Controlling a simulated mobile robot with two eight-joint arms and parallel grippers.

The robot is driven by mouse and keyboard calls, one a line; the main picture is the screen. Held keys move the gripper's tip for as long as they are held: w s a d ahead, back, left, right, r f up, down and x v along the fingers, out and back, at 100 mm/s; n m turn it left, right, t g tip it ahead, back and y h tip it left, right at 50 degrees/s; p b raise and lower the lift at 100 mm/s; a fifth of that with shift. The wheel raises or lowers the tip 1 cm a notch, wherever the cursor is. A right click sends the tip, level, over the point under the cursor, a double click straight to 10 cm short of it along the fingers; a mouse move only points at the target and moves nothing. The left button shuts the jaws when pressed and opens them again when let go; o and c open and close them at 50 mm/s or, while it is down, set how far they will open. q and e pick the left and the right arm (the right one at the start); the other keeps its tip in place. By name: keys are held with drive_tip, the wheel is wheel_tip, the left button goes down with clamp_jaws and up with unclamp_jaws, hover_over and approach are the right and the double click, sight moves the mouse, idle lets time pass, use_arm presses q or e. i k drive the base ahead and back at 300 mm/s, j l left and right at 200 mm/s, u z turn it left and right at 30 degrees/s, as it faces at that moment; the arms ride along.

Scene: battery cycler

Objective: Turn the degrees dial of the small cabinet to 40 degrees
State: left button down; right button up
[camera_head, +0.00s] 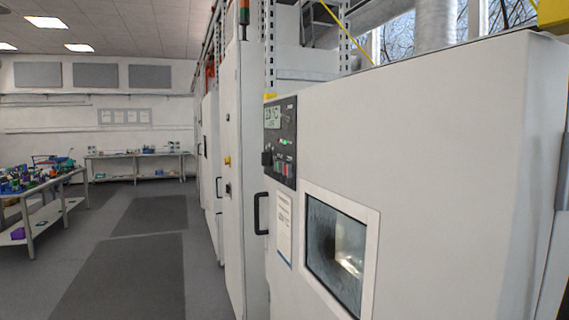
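The small cabinet (440,170) is a white box filling the right half of the head view, seen at an angle. Its dark control panel (280,141) is at the cabinet's left end, with a small display (273,117) at the top. A black knob-like part (267,158) juts from the panel's lower left; I cannot tell for sure that it is the degrees dial, and its setting is unreadable. Small green and red buttons (285,169) sit beside it. Neither gripper shows in the view.
The cabinet has a framed window (337,250) and a black handle (261,214). Tall white cabinets (236,170) line the wall beyond. A cluttered table (50,190) stands at the left, another bench (137,157) at the back. The grey floor (140,265) between is clear.

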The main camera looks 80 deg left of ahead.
sight(266, 156)
drive_tip(key=u, duration=2.75)
drive_tip(key=i+j, duration=0.55)
drive_tip(key=i, duration=0.15)
drive_tip(key=i+j+z, duration=0.15)
drive_tip(key=i+j, duration=0.45)
drive_tip(key=i, duration=0.15)
